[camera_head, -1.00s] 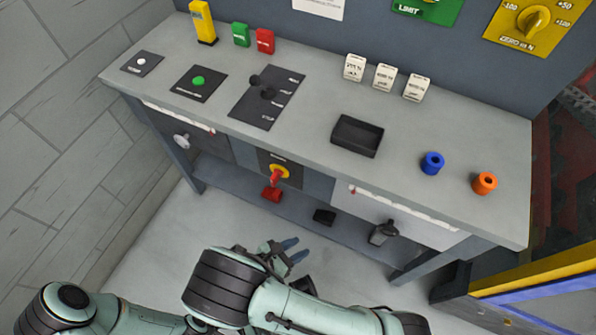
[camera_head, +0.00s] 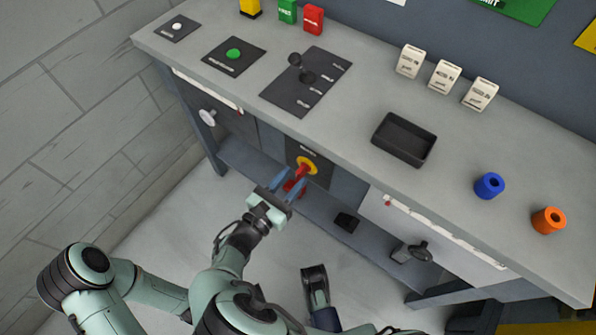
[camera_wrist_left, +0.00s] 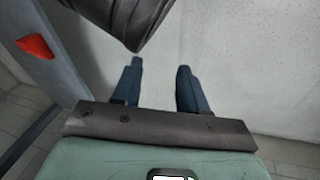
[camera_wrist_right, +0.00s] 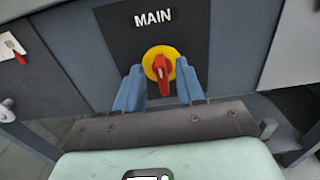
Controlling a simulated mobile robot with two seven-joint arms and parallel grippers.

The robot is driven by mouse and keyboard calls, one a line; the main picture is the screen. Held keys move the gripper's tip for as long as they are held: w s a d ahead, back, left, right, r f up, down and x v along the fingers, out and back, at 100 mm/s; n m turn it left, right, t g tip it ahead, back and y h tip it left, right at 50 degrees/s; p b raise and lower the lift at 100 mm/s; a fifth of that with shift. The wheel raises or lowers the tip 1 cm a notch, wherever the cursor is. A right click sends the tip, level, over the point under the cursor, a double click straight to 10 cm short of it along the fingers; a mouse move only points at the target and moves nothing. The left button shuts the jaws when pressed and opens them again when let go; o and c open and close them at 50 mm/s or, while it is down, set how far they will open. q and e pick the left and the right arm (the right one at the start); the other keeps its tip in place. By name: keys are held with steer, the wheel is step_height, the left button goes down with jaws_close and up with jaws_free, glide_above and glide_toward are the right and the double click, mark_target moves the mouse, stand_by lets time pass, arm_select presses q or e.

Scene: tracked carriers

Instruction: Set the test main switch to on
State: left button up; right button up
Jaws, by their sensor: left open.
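The main switch (camera_head: 307,167) is a red handle on a yellow disc, on a dark panel in the bench front. In the right wrist view the red handle (camera_wrist_right: 164,78) stands roughly upright under the word MAIN. My right gripper (camera_head: 287,182) is in front of the switch. In the right wrist view its blue fingers (camera_wrist_right: 160,68) are apart, one on each side of the handle, with visible gaps. My left gripper (camera_wrist_left: 160,66) is open and empty over pale floor in the left wrist view; I cannot make it out surely in the head view.
The bench top carries a black tray (camera_head: 403,139), a blue ring (camera_head: 489,186), an orange ring (camera_head: 548,220) and a green button (camera_head: 234,54). A red thing (camera_wrist_left: 36,46) shows in the left wrist view.

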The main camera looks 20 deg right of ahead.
mark_target(297, 175)
steer(key=shift+b+x, duration=0.3)
steer(key=shift+x, duration=1.35)
arm_select(q)
steer(key=shift+s+a+f+g, duration=0.1)
steer(key=shift+s+f+g, duration=0.3)
steer(key=shift+s+f, duration=0.4)
